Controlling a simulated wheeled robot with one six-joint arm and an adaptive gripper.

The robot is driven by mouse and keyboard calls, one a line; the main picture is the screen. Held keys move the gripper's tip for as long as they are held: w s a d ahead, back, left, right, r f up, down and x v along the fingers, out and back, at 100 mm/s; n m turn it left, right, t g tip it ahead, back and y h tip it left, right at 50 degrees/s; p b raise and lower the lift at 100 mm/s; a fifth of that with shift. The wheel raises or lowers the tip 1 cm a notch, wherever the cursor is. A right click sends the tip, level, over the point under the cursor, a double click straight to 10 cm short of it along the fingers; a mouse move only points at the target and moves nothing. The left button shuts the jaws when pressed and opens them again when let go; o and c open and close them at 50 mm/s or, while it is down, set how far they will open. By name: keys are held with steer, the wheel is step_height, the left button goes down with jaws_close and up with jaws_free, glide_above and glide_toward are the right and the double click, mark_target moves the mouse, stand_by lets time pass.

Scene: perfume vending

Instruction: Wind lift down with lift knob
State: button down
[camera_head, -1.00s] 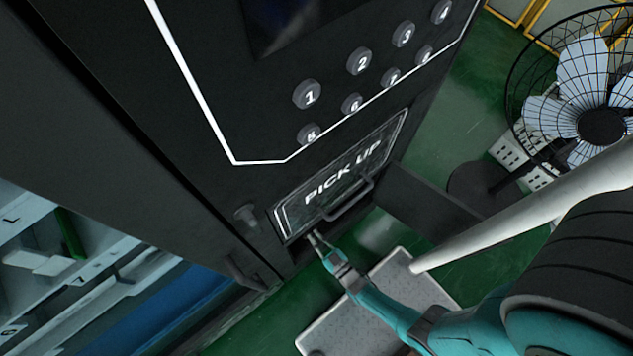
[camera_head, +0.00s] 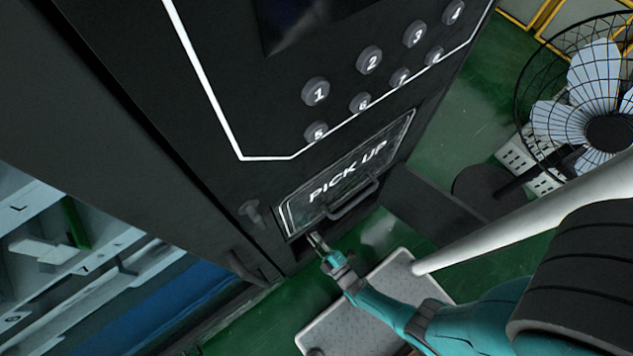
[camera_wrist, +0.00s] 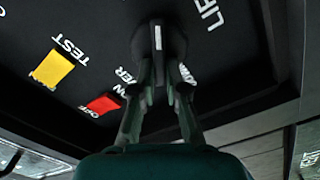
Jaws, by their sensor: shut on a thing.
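The lift knob (camera_wrist: 157,38) is a dark knob with a white pointer mark, at the top middle of the wrist view. The white word LIFT is printed beside it. My gripper (camera_wrist: 158,78) is shut on the knob, one finger on each side. In the head view my gripper (camera_head: 316,241) is at the lower edge of the black vending machine, below the PICK UP door (camera_head: 347,180). The knob is hidden there. The lift itself cannot be made out.
A yellow TEST switch (camera_wrist: 52,69) and a red power switch (camera_wrist: 103,104) sit left of the knob. A door handle (camera_head: 353,201) juts out above my gripper. A fan (camera_head: 590,120) stands at the right. A grey textured plate (camera_head: 345,328) lies below my arm.

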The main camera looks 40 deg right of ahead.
steer(key=shift+s+f+n, duration=0.1)
steer(key=shift+f+n, duration=0.15)
steer(key=shift+n, duration=0.9)
steer(key=shift+f+n, duration=0.2)
steer(key=shift+n, duration=0.95)
steer(key=c, duration=1.2)
jaws_free()
steer(key=shift+r, duration=0.2)
